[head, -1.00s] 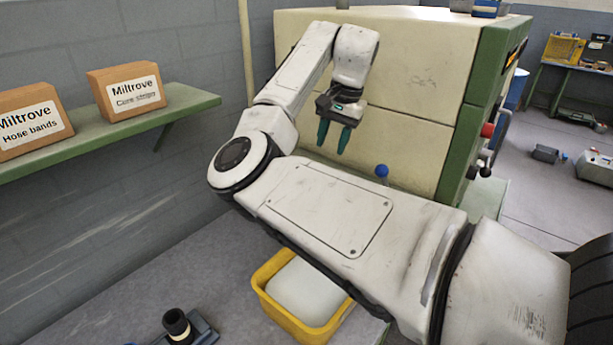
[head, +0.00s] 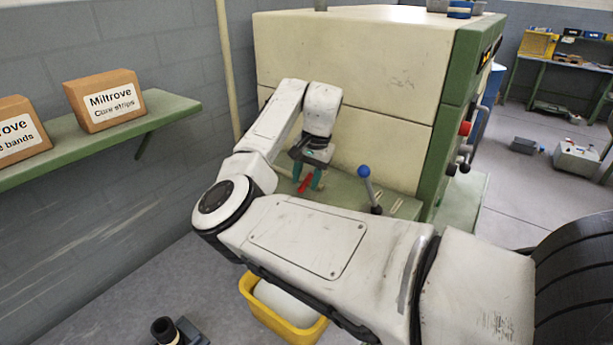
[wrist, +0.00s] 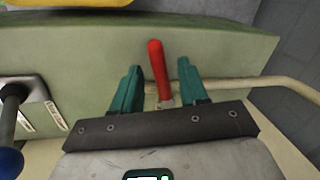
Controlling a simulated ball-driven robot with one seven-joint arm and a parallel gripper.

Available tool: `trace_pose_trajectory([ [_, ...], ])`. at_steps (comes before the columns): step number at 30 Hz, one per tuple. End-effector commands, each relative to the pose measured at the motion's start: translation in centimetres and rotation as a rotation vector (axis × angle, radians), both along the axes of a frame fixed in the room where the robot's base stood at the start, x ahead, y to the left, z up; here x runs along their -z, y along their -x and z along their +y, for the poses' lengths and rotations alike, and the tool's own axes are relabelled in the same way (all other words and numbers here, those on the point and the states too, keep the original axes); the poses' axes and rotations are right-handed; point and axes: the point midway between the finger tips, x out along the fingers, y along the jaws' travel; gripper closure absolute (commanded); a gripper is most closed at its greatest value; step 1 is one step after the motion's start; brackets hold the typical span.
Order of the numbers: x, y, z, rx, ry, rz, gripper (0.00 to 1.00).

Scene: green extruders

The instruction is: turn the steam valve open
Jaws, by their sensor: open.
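The steam valve's red lever handle (wrist: 158,70) shows in the wrist view between the two teal fingers of my gripper (wrist: 160,88). The fingers stand apart on either side of it, and a gap shows on each side. In the head view the red handle (head: 305,184) lies at the fingertips of my open gripper (head: 307,182), low in front of the cream machine. A pale pipe (wrist: 270,84) runs crosswise by the handle's base. The valve body is mostly hidden behind my gripper.
A blue-knobbed lever (head: 364,172) stands to the right of my gripper on the green ledge (head: 340,190). The cream and green machine (head: 350,75) rises behind. A yellow tub (head: 262,310) sits on the floor below my arm. A green shelf (head: 100,135) with boxes is at left.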

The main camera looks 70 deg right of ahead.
Motion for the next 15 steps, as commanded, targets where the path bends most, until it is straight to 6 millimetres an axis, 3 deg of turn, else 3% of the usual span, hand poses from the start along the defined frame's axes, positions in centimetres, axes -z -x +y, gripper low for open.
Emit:
trace_pose_trajectory([
  [3, 0.00, 0.00, 0.00, 0.000, 0.000, 0.000, 0.59],
  [15, -0.04, 0.01, -0.01, 0.000, 0.000, 0.000, 0.97],
])
